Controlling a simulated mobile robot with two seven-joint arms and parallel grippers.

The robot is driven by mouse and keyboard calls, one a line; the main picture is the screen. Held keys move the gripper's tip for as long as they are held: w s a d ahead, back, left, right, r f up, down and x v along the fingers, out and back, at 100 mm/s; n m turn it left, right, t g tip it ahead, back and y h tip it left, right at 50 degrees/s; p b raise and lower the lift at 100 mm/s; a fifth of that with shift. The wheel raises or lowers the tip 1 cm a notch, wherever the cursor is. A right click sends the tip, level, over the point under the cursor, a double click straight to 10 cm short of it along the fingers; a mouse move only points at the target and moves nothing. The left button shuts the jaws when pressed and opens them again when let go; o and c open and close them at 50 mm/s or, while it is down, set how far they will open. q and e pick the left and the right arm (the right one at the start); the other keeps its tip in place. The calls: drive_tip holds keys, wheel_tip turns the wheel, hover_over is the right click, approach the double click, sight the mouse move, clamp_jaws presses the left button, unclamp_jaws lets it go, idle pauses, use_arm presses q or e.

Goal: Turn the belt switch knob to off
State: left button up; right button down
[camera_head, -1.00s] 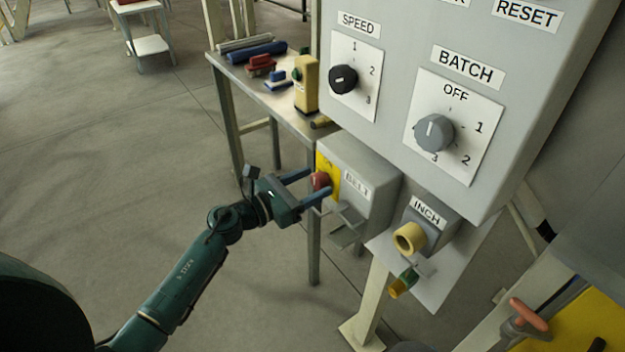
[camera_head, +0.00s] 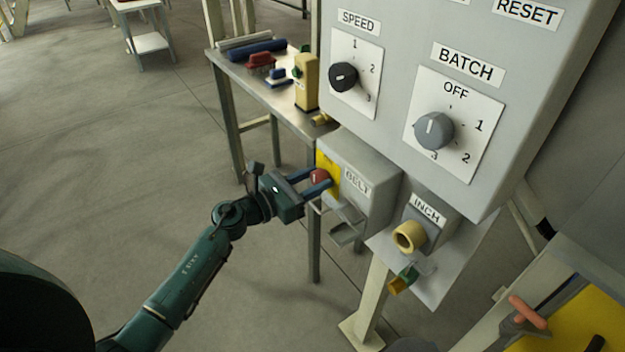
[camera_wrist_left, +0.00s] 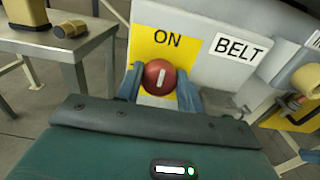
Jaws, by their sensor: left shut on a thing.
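The belt switch knob (camera_head: 320,177) is red and round, on a yellow plate (camera_head: 333,186) at the side of the grey box labelled BELT (camera_head: 368,165). In the left wrist view the red knob (camera_wrist_left: 159,77) has a white line pointing nearly straight up, toward the word ON on the yellow plate (camera_wrist_left: 160,42). My left gripper (camera_head: 316,181) is shut on the knob, with one blue finger on each side of it. The rest of the plate's lettering is hidden behind the knob and gripper.
Above the belt box hangs a large grey panel with a black SPEED knob (camera_head: 343,77) and a grey BATCH knob (camera_head: 434,130). A yellow INCH button (camera_head: 408,237) sits to the right. A metal table (camera_head: 290,105) with small parts stands behind. The floor at left is clear.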

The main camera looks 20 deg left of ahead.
drive_tip(key=shift+r, duration=0.1)
use_arm(q)
drive_tip(key=n+p, duration=0.1)
drive_tip(key=n, duration=0.2)
drive_tip(key=n+p, duration=0.1)
drive_tip(key=n, duration=0.2)
drive_tip(key=shift+a+n, duration=0.1)
drive_tip(key=shift+n, duration=0.2)
drive_tip(key=n+p, duration=0.1)
drive_tip(key=n, duration=0.3)
drive_tip(key=shift+n+p, duration=0.3)
drive_tip(key=n+p, duration=0.1)
drive_tip(key=n, duration=0.1)
drive_tip(key=shift+w+f+n, duration=0.1)
drive_tip(key=shift+n, duration=1)
drive_tip(key=shift+f+n+p, duration=0.1)
drive_tip(key=shift+n+p, duration=0.4)
drive_tip(key=shift+n, duration=0.6)
use_arm(e)
drive_tip(key=r, duration=0.1)
drive_tip(key=d+r, duration=0.1)
drive_tip(key=shift+s+r+n+g+h, duration=0.15)
drive_tip(key=shift+r+n+g+h, duration=0.15)
use_arm(q)
drive_tip(key=shift+n, duration=0.3)
use_arm(e)
drive_tip(key=shift+f, duration=0.2)
